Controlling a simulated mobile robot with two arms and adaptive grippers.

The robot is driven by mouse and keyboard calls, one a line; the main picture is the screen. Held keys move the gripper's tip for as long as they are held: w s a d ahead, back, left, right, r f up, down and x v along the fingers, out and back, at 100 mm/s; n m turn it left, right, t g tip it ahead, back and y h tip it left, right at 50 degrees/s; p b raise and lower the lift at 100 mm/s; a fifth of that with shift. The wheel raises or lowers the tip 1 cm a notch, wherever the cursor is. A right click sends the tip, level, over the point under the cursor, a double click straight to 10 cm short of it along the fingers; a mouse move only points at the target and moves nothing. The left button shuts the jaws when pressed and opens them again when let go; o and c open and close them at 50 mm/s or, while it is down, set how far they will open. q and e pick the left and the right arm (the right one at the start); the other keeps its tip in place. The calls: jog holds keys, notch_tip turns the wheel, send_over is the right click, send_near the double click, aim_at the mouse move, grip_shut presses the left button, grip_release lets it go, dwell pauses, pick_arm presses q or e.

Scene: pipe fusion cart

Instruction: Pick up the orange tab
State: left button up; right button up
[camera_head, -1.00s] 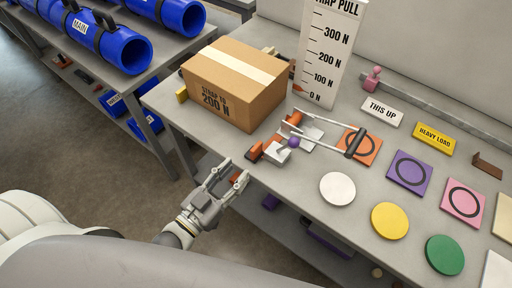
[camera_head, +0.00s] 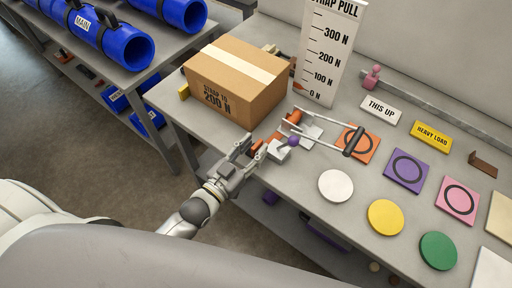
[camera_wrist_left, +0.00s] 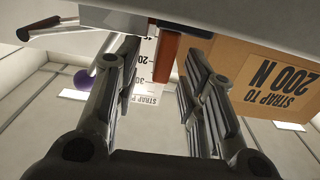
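The orange tab (camera_head: 257,146) is at the front edge of the workbench, on the near side of a small grey strap device, partly hidden by my fingers in the head view. In the left wrist view the tab (camera_wrist_left: 167,56) is a reddish-orange bar between my two open fingers, apart from both as far as I can tell. My left gripper (camera_head: 255,151) is open at the bench edge, its fingertips about the tab; it also shows in the left wrist view (camera_wrist_left: 160,70). My right gripper is not in view.
A cardboard box (camera_head: 236,84) stands just behind the tab. A purple knob (camera_head: 294,141) and a metal strap handle (camera_head: 330,133) lie to its right. A white force scale (camera_head: 325,55) stands behind. Coloured discs and tiles cover the right of the bench.

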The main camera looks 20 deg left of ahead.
pick_arm(q)
jog(key=shift+c, duration=0.4)
grip_shut()
